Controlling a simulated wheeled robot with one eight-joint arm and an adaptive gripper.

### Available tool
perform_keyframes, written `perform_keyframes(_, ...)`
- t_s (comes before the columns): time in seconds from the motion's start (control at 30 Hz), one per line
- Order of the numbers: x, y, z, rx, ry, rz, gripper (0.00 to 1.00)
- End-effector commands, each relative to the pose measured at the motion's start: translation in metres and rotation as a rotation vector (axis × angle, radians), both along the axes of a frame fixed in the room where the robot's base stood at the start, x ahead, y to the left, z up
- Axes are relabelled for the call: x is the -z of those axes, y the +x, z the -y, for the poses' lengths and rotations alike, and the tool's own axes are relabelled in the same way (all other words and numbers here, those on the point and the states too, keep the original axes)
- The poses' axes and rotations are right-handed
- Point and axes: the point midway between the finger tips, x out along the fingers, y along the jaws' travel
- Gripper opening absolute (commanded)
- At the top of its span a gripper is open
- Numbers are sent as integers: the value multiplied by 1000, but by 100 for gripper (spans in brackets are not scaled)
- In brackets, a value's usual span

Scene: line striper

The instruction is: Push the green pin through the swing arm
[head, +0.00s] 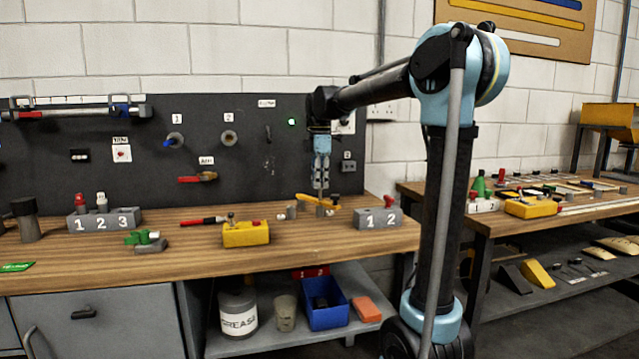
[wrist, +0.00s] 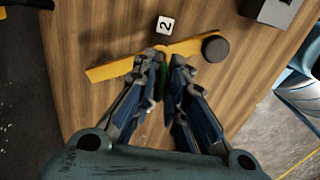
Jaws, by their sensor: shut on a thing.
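The yellow swing arm (head: 312,200) lies over the wooden bench, under my gripper (head: 321,190). In the wrist view it is a bent yellow bar (wrist: 112,69) crossing in front of my fingertips, with a dark round knob (wrist: 216,48) near its right end. My gripper (wrist: 167,68) points down and is shut on the green pin (wrist: 160,82), of which a green sliver shows between the fingers. The pin's lower end is hidden, so I cannot tell how far it is in the arm. In the head view the pin cannot be made out.
A grey block marked 1 2 (head: 378,219) stands close on the right. A yellow box (head: 246,234) and a red-handled tool (head: 203,221) lie to the left. The dark pegboard (head: 240,165) rises behind.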

Motion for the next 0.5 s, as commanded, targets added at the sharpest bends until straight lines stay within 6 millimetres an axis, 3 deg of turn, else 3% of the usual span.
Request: perform_keyframes(0.5, 9, 0, 0, 0, 0, 0, 0)
